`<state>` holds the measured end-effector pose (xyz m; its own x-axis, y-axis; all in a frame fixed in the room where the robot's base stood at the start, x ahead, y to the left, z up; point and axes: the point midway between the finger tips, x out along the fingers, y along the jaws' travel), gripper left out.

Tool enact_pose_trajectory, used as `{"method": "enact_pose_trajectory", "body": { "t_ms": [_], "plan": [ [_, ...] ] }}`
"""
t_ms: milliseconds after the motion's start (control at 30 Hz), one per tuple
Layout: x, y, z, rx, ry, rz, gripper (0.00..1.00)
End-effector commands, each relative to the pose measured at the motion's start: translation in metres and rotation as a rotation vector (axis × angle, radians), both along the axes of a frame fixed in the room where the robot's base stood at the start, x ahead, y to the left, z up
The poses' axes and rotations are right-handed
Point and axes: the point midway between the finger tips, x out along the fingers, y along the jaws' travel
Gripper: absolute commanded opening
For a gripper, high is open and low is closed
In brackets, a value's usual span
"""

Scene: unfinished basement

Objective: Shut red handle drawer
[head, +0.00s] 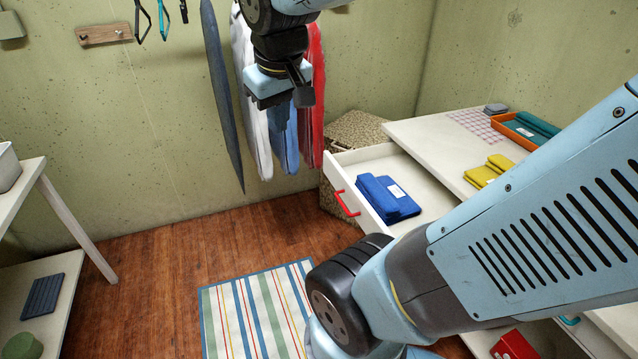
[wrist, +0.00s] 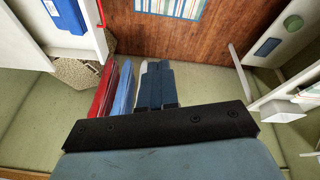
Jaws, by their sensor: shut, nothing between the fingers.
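The white drawer (head: 365,153) with the red handle (head: 346,203) stands pulled out from the white cabinet at the right. Folded blue cloths (head: 385,199) lie inside it. In the wrist view the drawer front (wrist: 95,33), part of the red handle (wrist: 100,14) and a blue cloth (wrist: 65,14) show at the upper left. My gripper (head: 302,97) is up in front of the hanging clothes, left of the drawer and above it, apart from the handle. Its fingers (wrist: 156,70) are together and empty in the wrist view. My arm hides part of the cabinet.
A woven box (head: 352,130) stands behind the drawer. The cabinet top holds yellow cloths (head: 487,170) and an orange tray (head: 507,123). A striped rug (head: 255,315) lies on open floor.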

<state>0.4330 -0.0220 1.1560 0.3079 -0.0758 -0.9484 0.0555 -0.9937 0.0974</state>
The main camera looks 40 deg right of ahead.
Motion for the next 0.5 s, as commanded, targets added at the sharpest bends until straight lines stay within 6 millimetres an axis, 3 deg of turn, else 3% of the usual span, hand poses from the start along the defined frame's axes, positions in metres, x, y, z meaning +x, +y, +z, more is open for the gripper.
{"method": "enact_pose_trajectory", "body": {
  "t_ms": [500],
  "plan": [
    [0.085,-0.039,-0.065,-0.224,0.371,0.122,0.0]
  ]
}}
